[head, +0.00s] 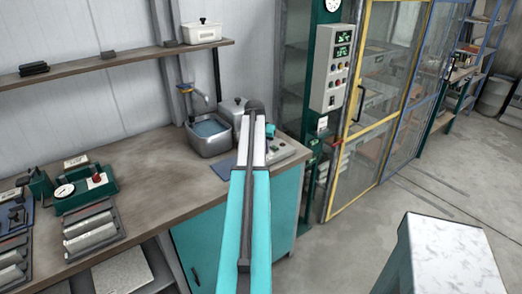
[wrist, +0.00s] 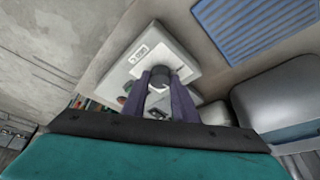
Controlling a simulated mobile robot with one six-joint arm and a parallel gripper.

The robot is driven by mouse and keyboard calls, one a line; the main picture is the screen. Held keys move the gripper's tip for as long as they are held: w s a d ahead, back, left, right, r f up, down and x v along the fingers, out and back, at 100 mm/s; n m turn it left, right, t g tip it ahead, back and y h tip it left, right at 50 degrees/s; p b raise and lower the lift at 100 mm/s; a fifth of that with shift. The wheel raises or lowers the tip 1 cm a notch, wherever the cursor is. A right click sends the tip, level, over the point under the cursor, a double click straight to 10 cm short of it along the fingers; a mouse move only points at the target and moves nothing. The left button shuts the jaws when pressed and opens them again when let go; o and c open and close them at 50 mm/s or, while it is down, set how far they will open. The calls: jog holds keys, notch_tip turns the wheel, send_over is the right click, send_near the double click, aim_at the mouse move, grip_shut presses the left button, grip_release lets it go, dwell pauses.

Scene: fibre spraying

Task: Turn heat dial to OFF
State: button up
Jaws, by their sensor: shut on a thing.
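A light grey box-shaped unit (wrist: 183,48) with a small white label sits on the bench in the wrist view. A dark round dial (wrist: 160,73) stands on its face. My gripper (wrist: 160,78) has its two dark fingers closed on the dial's sides. The fingers hide part of the dial, and I cannot read its setting. In the head view, the unit (head: 286,151) is at the right end of the bench, partly behind my arm. My fingertips are hidden there.
A blue ribbed mat (wrist: 245,28) lies beside the unit. A metal basin with water (head: 209,132) and a lidded pot (head: 232,107) stand close to its left in the head view. A wall shelf (head: 110,60) runs above the bench. The bench's middle is clear.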

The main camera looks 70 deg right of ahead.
jog(key=n+t, duration=0.1)
jog(key=n, duration=0.1)
jog(key=n+t+b, duration=0.1)
jog(key=n, duration=0.2)
jog(key=shift+d+r, duration=0.1)
jog(key=shift+d, duration=0.1)
jog(key=shift+s+d+n+t+y+b, duration=0.1)
jog(key=shift+n+t+y+b, duration=0.25)
jog(key=shift+n, duration=0.85)
jog(key=shift+n+t+y+b, duration=0.2)
jog(key=shift+n+y, duration=0.25)
jog(key=shift+n, duration=0.75)
jog(key=shift+r, duration=0.1)
jog(key=o, duration=1.1)
jog(key=shift+c, duration=0.2)
jog(key=shift+s, duration=0.1)
